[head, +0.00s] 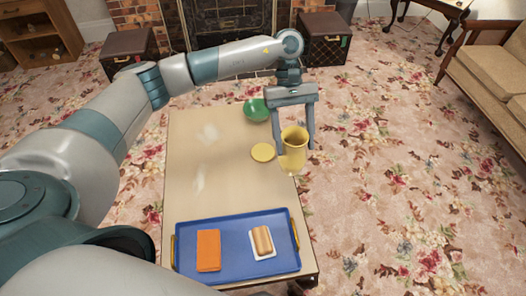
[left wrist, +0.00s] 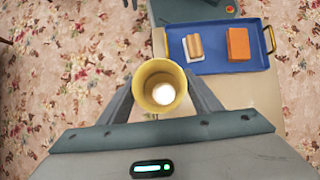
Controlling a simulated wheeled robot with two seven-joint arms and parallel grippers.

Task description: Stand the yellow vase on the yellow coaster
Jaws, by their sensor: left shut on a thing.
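The yellow vase (head: 294,150) is held upright in my left gripper (head: 296,145), which is shut on it. The vase is at the right edge of the table, to the right of the yellow coaster. The left wrist view looks down into the vase's open mouth (left wrist: 160,87), between the two fingers of the left gripper (left wrist: 160,95). The yellow coaster (head: 262,152) is a flat round disc lying bare on the table, a short gap left of the vase. The coaster does not show in the left wrist view. My right gripper is not in view.
A wooden table (head: 205,185) carries a green round object (head: 256,110) behind the coaster. A blue tray (head: 225,245) at the near end holds an orange block (head: 208,250) and a bun-like item on a white piece (head: 262,242). The table's left half is mostly clear.

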